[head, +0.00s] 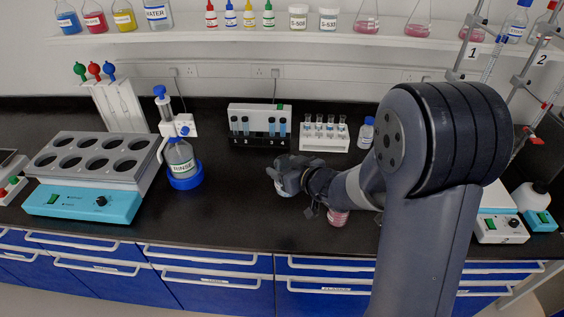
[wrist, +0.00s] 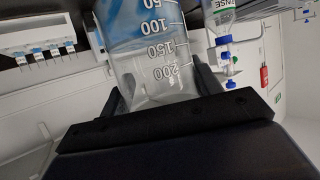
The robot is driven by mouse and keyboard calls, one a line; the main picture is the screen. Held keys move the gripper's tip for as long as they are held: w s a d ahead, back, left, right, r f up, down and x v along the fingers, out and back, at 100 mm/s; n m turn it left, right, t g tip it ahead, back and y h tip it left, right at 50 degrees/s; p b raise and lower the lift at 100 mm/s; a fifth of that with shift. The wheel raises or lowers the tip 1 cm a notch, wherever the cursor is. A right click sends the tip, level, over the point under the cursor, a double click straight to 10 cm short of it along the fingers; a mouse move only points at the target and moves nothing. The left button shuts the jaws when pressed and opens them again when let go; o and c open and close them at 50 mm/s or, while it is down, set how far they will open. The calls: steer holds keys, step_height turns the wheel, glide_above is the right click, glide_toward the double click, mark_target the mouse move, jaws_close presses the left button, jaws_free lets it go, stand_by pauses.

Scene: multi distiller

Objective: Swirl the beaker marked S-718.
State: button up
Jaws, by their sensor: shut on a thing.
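A clear glass beaker with white graduation marks (wrist: 158,60) fills the middle of the wrist view, with a blue tint toward its 50 mark. My gripper (head: 282,177) is shut around it, with a dark finger on each side. In the head view only a small piece of the beaker (head: 284,193) shows below the fingers, low over the bench. I cannot tell whether it touches the bench. No S-718 label is readable on the side I see.
A pinkish vessel (head: 338,218) stands on the black bench partly behind my arm. The RINSE bottle (head: 181,160) is to the left, beside a grey block with wells (head: 93,160). A cuvette instrument (head: 259,121) and a test tube rack (head: 325,135) stand behind. Bench left of the gripper is clear.

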steer(key=d, duration=0.1)
steer(key=s+d, duration=0.1)
steer(key=shift+s+d+r+p, duration=0.1)
steer(key=shift+s+d+p, duration=0.1)
steer(key=shift+d+p, duration=0.15)
steer(key=w+d+p, duration=0.1)
steer(key=w+d, duration=0.1)
steer(key=w, duration=0.3)
steer(key=a+b, duration=0.1)
steer(key=s+a+b, duration=0.1)
steer(key=a, duration=0.1)
steer(key=a+b, duration=0.1)
steer(key=a, duration=0.1)
steer(key=shift+s+a+f+b, duration=0.2)
steer(key=shift+s+f+b, duration=0.1)
steer(key=shift+b, duration=0.05)
steer(key=s, duration=0.1)
steer(key=s+d, duration=0.1)
steer(key=s, duration=0.1)
steer(key=shift+d+r, duration=0.2)
steer(key=shift+d, duration=0.1)
steer(key=d, duration=0.1)
steer(key=w+d, duration=0.1)
steer(key=d, duration=0.1)
steer(key=w+d, duration=0.1)
steer(key=shift+w+d+p, duration=0.15)
steer(key=shift+d+p, duration=0.1)
steer(key=shift+p, duration=0.15)
